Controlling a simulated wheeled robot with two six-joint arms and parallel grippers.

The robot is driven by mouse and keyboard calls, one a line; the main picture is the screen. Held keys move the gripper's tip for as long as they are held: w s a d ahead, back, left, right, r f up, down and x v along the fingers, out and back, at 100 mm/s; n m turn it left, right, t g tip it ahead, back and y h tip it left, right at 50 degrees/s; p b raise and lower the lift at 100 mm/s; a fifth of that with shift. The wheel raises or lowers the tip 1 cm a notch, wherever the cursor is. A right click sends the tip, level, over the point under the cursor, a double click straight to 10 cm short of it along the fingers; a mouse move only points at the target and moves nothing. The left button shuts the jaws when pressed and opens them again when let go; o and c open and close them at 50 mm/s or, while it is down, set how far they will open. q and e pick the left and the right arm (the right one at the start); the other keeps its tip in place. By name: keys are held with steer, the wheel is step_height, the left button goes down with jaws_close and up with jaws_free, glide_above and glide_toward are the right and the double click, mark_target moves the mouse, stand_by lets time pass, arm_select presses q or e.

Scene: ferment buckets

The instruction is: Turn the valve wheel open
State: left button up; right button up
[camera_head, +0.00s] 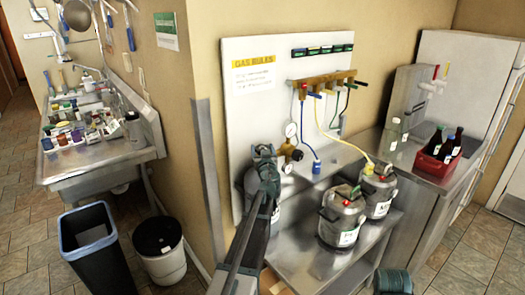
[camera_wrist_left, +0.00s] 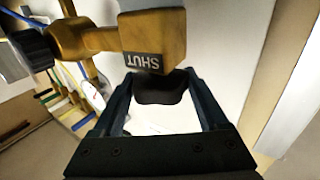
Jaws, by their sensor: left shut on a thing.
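My left gripper (camera_head: 265,155) reaches in front of the white wall board, at the top of a grey gas cylinder (camera_head: 250,180). In the left wrist view, the left gripper (camera_wrist_left: 160,84) has its two fingers on either side of a black valve wheel (camera_wrist_left: 162,90), shut on it. Behind the wheel is a brass valve body (camera_wrist_left: 125,38) with a dark tag reading SHUT, upside down in that view. In the head view the fingers hide the wheel. A brass regulator (camera_head: 290,150) with round gauges sits just right of the gripper.
Two steel kegs (camera_head: 342,218) stand on a steel bench (camera_head: 300,258) to the right. Blue and yellow hoses run from a wall manifold (camera_head: 325,79). A red bottle crate (camera_head: 437,160) sits further right. A bin (camera_head: 92,245) and a white bucket (camera_head: 160,250) stand at left.

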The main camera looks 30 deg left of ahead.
arm_select(q)
steer(key=n+g+y, duration=0.1)
steer(key=g+y, duration=0.1)
steer(key=n+g+y, duration=0.1)
steer(key=n, duration=0.1)
steer(key=shift+w+r+g+y, duration=0.1)
steer(key=shift+w+g+y, duration=0.3)
steer(key=n+g+y, duration=0.1)
steer(key=n+g, duration=0.1)
steer(key=g, duration=0.1)
steer(key=n+g+y, duration=0.2)
steer(key=n+g, duration=0.1)
steer(key=shift+w, duration=0.1)
steer(key=n+g, duration=0.2)
steer(key=g, duration=0.1)
steer(key=n+g, duration=0.2)
steer(key=g, duration=0.2)
steer(key=shift+a+r, duration=0.1)
steer(key=shift+s+n+g+h, duration=0.15)
steer(key=shift+n+g, duration=0.6)
steer(key=shift+g, duration=0.3)
steer(key=shift+s+n+g+h, duration=0.1)
steer(key=shift+n+g+h, duration=0.05)
steer(key=shift+n+g, duration=0.75)
steer(key=shift+s+g, duration=0.1)
steer(key=shift+g, duration=0.35)
steer(key=o, duration=1.3)
steer(key=shift+c, duration=0.2)
